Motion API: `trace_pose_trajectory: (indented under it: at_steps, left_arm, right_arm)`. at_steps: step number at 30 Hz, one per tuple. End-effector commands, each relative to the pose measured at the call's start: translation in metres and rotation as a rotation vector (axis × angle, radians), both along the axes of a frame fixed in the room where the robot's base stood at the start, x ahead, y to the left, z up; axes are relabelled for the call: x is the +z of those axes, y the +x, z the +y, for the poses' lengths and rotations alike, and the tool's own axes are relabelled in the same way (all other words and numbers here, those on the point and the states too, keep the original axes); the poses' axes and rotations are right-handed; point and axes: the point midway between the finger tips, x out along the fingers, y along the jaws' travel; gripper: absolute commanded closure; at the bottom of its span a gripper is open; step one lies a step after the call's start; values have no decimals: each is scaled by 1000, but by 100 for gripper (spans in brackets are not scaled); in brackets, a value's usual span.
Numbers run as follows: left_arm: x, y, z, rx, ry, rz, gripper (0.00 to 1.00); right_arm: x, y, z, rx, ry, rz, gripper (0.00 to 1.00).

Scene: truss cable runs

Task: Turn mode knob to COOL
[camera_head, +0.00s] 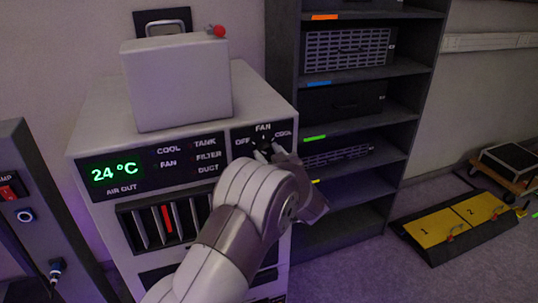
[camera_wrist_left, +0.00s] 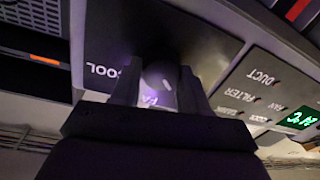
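The mode knob (camera_head: 263,144) is a small dark knob on a black panel (camera_head: 243,146) at the right of the grey unit's front. Labels OFF, FAN and COOL stand around it. My left gripper (camera_head: 268,152) is at the knob and partly covers it. In the left wrist view the two fingers (camera_wrist_left: 160,85) stand apart, one on each side of the knob (camera_wrist_left: 155,76), close to the panel. I cannot make out firm contact or where the knob points. My right gripper is in neither view.
The unit also carries a green 24 °C display (camera_head: 115,172), and a grey box (camera_head: 177,82) with a red ball stands on top. A dark shelf rack (camera_head: 365,130) stands close on the right. A yellow-topped platform (camera_head: 458,226) lies on the floor.

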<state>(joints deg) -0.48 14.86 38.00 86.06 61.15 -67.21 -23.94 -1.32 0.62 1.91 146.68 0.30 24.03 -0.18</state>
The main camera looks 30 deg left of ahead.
Motion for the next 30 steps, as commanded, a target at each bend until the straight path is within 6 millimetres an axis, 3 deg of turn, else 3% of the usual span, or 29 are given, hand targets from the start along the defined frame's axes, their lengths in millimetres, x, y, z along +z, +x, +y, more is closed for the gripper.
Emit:
trace_pose_trajectory:
  at_steps: [11,30]
  left_arm:
    - [3,0,0,3,59,72,86]
    - [2,1,-1,1,430,505,86]
  right_arm:
    - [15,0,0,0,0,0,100]
    - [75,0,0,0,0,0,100]
